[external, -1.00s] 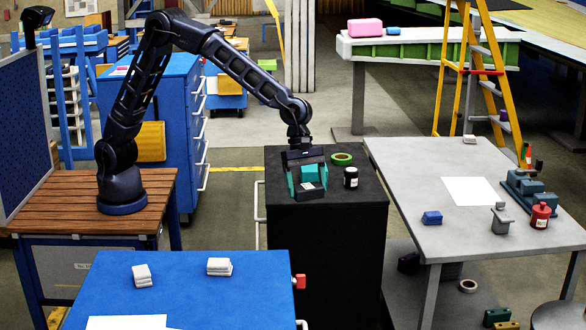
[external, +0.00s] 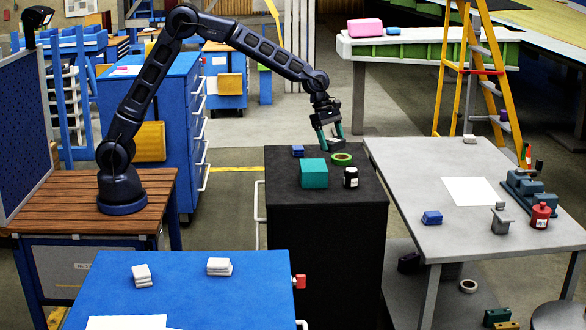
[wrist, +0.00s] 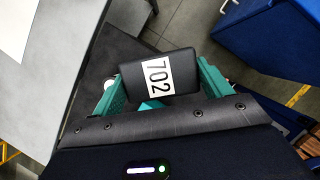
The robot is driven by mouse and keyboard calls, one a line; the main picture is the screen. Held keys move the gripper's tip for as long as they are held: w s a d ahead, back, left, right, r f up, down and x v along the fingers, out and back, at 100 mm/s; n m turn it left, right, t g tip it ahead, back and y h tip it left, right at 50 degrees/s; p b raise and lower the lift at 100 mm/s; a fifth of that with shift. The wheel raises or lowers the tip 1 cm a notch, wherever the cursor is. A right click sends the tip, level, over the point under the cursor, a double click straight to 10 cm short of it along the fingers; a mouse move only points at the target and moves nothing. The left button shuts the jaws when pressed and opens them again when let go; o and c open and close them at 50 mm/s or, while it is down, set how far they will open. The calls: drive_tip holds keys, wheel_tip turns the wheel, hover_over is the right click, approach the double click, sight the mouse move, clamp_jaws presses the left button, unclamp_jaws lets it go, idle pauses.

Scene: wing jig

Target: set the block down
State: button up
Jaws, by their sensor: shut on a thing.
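My gripper (external: 330,141) is shut on a black block (wrist: 140,77) with a white label reading 702. In the wrist view the block sits between the two teal fingers. In the external view my gripper is tilted above the back right part of the black cabinet (external: 330,230), close over a green ring (external: 342,159). The block is hard to make out there against the dark gripper and cabinet. It appears held above the top, clear of it.
A teal block (external: 314,173), a small blue block (external: 298,151) and a dark jar with a white label (external: 351,177) stand on the cabinet. The grey table (external: 400,165) is to the right, the blue table (external: 190,280) in front. The cabinet's front left top is clear.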

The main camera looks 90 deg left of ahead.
drive_tip(key=s+a+n+t+y, duration=0.15)
drive_tip(key=s+a, duration=0.25)
drive_tip(key=a, duration=1.4)
drive_tip(key=s+a+n+g, duration=0.1)
drive_tip(key=s+a+n, duration=0.2)
drive_tip(key=a, duration=1.5)
drive_tip(key=shift+t, duration=0.35)
wheel_tip(320, 180, down, 20)
drive_tip(key=shift+a+r, duration=0.1)
drive_tip(key=o, duration=1.4)
